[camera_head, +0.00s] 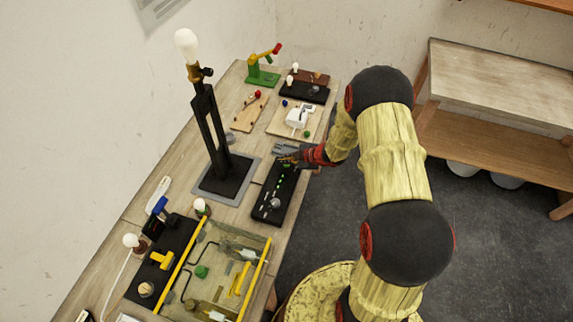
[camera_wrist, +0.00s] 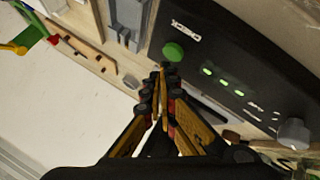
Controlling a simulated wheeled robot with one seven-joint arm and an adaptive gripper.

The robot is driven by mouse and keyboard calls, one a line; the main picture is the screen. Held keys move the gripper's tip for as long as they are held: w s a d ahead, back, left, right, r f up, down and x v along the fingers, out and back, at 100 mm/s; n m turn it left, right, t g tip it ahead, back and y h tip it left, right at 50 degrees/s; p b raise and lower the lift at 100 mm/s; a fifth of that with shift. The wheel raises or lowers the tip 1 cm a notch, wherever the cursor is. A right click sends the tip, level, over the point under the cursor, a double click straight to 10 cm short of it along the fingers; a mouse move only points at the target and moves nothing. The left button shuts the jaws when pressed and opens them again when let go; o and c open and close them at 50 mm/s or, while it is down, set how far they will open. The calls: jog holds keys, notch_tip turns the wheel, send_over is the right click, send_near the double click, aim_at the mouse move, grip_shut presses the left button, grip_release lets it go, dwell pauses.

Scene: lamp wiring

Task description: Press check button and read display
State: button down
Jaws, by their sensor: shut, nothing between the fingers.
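The black check box (camera_head: 265,211) lies on the bench, with a row of lit green marks and a grey knob (camera_head: 275,203). In the wrist view, its round green button (camera_wrist: 173,53) sits beside a white label that seems to read CHECK upside down. Several small green lights (camera_wrist: 222,82) glow along the panel, and the grey knob (camera_wrist: 293,133) is at the far right. My gripper (camera_wrist: 161,70) is shut and empty, its tips right at the button's lower edge. I cannot tell whether they touch it. In the head view, my gripper (camera_head: 286,159) is over the box's far end.
A tall black lamp with a bulb (camera_head: 187,45) stands left of the box on a grey base. A clear-topped tray with yellow rails (camera_head: 262,266) lies nearer. Boards with a white part (camera_head: 297,117) and a green-red tool (camera_head: 262,72) stand beyond.

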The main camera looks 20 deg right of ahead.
aim_at(286, 166)
jog(key=shift+f, duration=0.15)
jog(key=shift+f, duration=0.3)
jog(key=shift+f+b, duration=0.35)
jog(key=shift+b, duration=0.15)
dwell(0.7)
jog(key=shift+r, duration=0.1)
jog(key=shift+r+p, duration=0.7)
jog(key=shift+r, duration=0.05)
notch_tip(286, 166, up, 5)
jog(key=p, duration=0.4)
dwell(0.4)
dwell(0.6)
